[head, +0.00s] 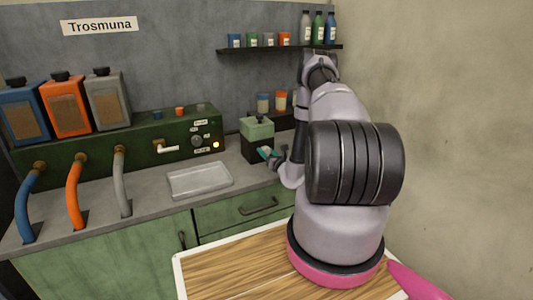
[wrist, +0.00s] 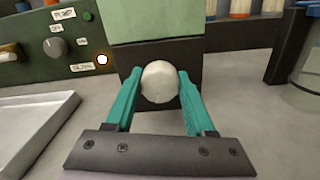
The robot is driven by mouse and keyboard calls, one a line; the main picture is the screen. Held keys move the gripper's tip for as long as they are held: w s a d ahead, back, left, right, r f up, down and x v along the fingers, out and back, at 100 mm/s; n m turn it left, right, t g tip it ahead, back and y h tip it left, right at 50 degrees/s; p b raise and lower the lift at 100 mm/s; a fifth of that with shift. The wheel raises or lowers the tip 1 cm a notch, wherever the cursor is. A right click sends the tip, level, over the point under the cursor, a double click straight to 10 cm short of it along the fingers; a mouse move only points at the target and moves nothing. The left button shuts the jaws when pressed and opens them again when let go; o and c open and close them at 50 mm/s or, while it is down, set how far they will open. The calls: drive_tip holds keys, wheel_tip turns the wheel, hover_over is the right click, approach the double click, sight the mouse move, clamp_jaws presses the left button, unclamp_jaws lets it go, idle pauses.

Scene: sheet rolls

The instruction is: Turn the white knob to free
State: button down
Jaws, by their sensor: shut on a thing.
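The white knob (wrist: 160,82) is a round, pale ball on the dark lower front of a green-topped box. In the wrist view, the teal fingers of my gripper (wrist: 160,88) stand on its left and right sides and are shut on it. In the head view, my gripper (head: 268,154) is at the front of the green and black box (head: 257,138), and the knob is hidden there. I see no mark on the knob that shows its turn, and no readable "free" label.
A green control panel (head: 190,137) with a small grey knob, a white lever and a lit lamp stands left of the box. A shallow clear tray (head: 200,181) lies on the counter in front. Jars (head: 281,101) stand behind, and a shelf (head: 280,48) with bottles hangs above.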

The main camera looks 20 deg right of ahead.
drive_tip(key=shift+s+f, duration=0.1)
drive_tip(key=shift+f, duration=0.05)
drive_tip(key=shift+c, duration=1.2)
unclamp_jaws()
drive_tip(key=s, duration=1)
drive_tip(key=shift+s+d, duration=0.2)
drive_tip(key=shift+s, duration=0.2)
